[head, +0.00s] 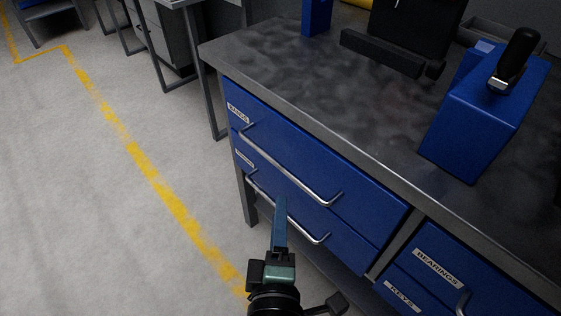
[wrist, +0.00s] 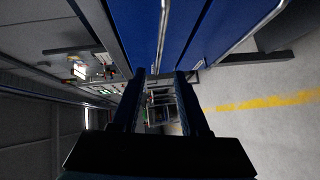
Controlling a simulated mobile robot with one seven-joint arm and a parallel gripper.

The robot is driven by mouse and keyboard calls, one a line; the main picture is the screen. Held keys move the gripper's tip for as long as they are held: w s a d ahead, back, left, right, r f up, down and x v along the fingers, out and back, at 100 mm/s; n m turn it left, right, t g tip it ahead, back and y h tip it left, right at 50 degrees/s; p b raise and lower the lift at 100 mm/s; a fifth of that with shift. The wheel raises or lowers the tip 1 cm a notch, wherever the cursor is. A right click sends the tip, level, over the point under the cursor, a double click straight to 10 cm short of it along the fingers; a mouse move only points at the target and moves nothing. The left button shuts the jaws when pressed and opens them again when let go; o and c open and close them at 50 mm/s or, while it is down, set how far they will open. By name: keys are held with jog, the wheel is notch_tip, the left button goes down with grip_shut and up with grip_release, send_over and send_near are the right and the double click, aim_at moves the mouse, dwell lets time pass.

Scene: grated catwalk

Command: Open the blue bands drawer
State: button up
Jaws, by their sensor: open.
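The blue bands drawer (head: 300,164) is the upper left drawer of the workbench, with a "BANDS" label at its left end. Its front looks flush, so it appears shut. Its long silver bar handle (head: 290,168) runs along the front; a bar that appears to be this handle shows in the wrist view (wrist: 163,30). My gripper (head: 281,203) is open and empty in front of the drawers, its tips just below the bands handle in the head picture. In the wrist view my gripper (wrist: 160,74) has its fingers apart, with the bar's far end appearing between the tips. I cannot tell whether they touch it.
A second blue drawer with its own bar handle (head: 285,208) lies directly below. Drawers labelled bearings (head: 470,268) and keys are at the right. The worktop (head: 300,65) overhangs above and carries a blue box (head: 478,125). The floor at left is clear, with a yellow line (head: 150,170).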

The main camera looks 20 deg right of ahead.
aim_at(281, 170)
jog(key=b+x, duration=0.2)
jog(key=x, duration=1)
jog(key=shift+w+d, duration=0.2)
jog(key=shift+w, duration=0.05)
grip_shut()
dwell(1.0)
